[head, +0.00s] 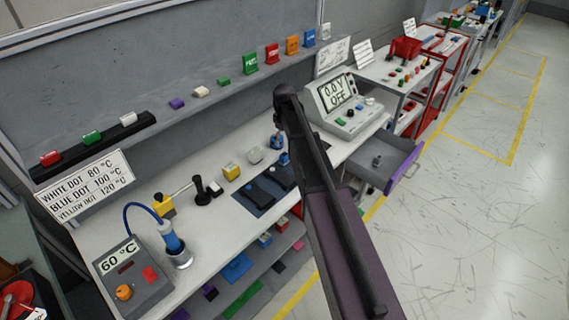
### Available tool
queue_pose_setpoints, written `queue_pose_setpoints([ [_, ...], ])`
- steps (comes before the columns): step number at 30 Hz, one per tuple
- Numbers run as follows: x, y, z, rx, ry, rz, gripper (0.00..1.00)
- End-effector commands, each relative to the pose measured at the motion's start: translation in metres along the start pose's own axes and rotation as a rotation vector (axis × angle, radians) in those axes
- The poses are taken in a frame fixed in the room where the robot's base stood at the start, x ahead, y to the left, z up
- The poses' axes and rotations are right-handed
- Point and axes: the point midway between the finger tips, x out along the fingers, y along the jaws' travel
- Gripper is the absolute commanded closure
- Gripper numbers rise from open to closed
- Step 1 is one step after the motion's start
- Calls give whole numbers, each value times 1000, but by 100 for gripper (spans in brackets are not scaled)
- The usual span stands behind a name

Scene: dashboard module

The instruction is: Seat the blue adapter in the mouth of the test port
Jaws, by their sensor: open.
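A small blue piece (277,142) stands on the bench just left of my arm, with a second blue bit (283,159) right below it. Either may be the blue adapter; they are too small to tell. I cannot pick out the test port or its mouth for certain. The meter (345,102) reading "0.0V OFF" stands right of my arm, partly covered by it. My arm crosses the bench from the lower right. My gripper's fingers do not show; my arm may hide them.
Left of the blue pieces are a white round part (255,155), a yellow block (231,171) and a black stand (200,190). A dark mat (247,203) lies in front. The 60 °C station (135,280) is front left. An open drawer (400,170) juts out at right.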

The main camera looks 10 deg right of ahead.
Motion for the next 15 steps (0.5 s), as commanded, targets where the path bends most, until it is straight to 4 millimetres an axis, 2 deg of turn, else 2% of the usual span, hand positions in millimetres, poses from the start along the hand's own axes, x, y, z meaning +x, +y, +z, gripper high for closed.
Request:
queue_pose_setpoints([
  [1, 8, 0, 0, 0, 0, 0, 10],
  [15, 42, 0, 0, 1, 0, 0, 10],
])
